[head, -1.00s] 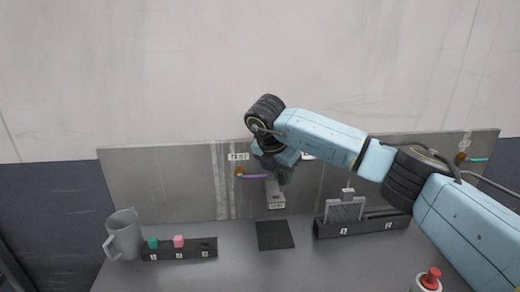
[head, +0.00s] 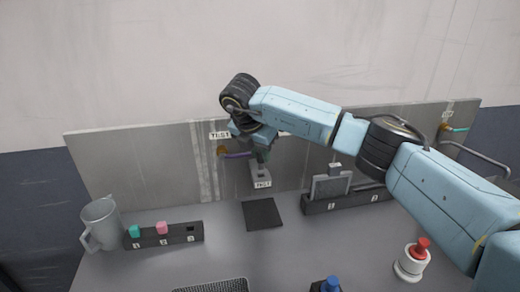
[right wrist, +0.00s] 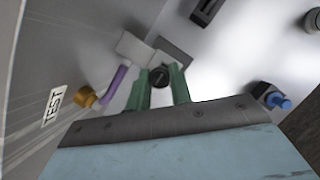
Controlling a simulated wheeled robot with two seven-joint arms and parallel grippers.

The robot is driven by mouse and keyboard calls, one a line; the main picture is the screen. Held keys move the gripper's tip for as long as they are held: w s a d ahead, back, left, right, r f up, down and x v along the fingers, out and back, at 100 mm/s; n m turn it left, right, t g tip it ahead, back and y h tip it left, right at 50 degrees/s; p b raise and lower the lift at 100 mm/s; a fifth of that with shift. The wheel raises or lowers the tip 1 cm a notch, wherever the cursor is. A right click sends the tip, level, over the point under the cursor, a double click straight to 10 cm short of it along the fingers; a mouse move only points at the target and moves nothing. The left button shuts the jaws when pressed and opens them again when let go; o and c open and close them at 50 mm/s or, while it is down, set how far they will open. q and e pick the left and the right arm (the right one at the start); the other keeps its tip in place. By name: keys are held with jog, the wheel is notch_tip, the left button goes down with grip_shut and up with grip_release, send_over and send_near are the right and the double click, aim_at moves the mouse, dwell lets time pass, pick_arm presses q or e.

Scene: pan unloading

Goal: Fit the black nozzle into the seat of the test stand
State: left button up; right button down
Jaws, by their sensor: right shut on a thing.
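My right gripper (head: 262,153) is at the grey test stand (head: 260,174), just above it in the head view. In the right wrist view, its green fingers (right wrist: 160,88) are shut on the black nozzle (right wrist: 159,77), whose round dark end shows between them. The pale grey stand (right wrist: 135,47) lies just beyond the fingertips there. The seat is hidden, and I cannot tell whether the nozzle touches it. My left gripper is not in view.
A brass fitting (right wrist: 85,96) with a purple hose (right wrist: 116,86) sticks out of the wall beside the gripper. A black mat (head: 262,214) lies in front of the stand. A numbered rack (head: 165,236), a mug (head: 101,222) and a red button (head: 421,246) stand around.

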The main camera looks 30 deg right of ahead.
aim_at(258, 161)
jog(key=shift+f+b, duration=0.4)
jog(key=shift+f, duration=0.35)
dwell(0.4)
jog(key=shift+f+b, duration=1.4)
jog(key=shift+f, duration=0.2)
dwell(1.0)
jog(key=c, duration=1.2)
grip_release()
jog(key=shift+o, duration=0.2)
jog(key=shift+r, duration=0.1)
jog(key=v, duration=1.3)
